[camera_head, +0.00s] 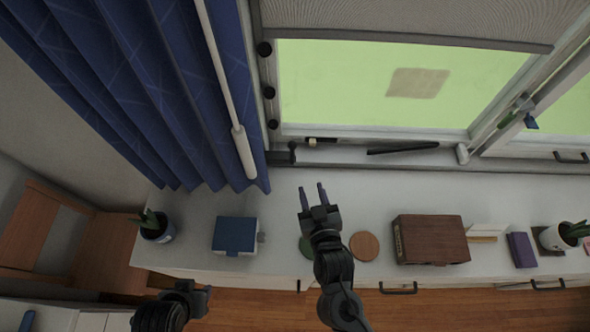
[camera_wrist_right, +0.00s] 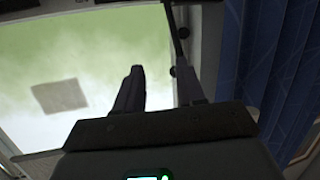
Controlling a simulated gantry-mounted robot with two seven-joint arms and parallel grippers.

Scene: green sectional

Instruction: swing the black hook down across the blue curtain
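The blue curtain (camera_head: 125,85) hangs in folds at the upper left, with a long white rod (camera_head: 222,85) in front of it. A small black hook-like piece (camera_head: 281,156) sticks out at the curtain's lower right edge, by the window frame. The blue curtain (camera_wrist_right: 285,75) also shows at the right of the right wrist view. My right gripper (camera_head: 313,187) is open and empty, below and right of the black piece and apart from it. Its two spread fingers (camera_wrist_right: 161,75) show in the right wrist view. My left gripper (camera_head: 195,292) is low at the left; its fingers are unclear.
Several black knobs (camera_head: 268,92) line the window frame. A black handle (camera_head: 403,148) lies along the sill. The white counter (camera_head: 190,210) holds a blue box (camera_head: 235,235), a wooden box (camera_head: 432,239), round coasters (camera_head: 364,246) and potted plants (camera_head: 156,228).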

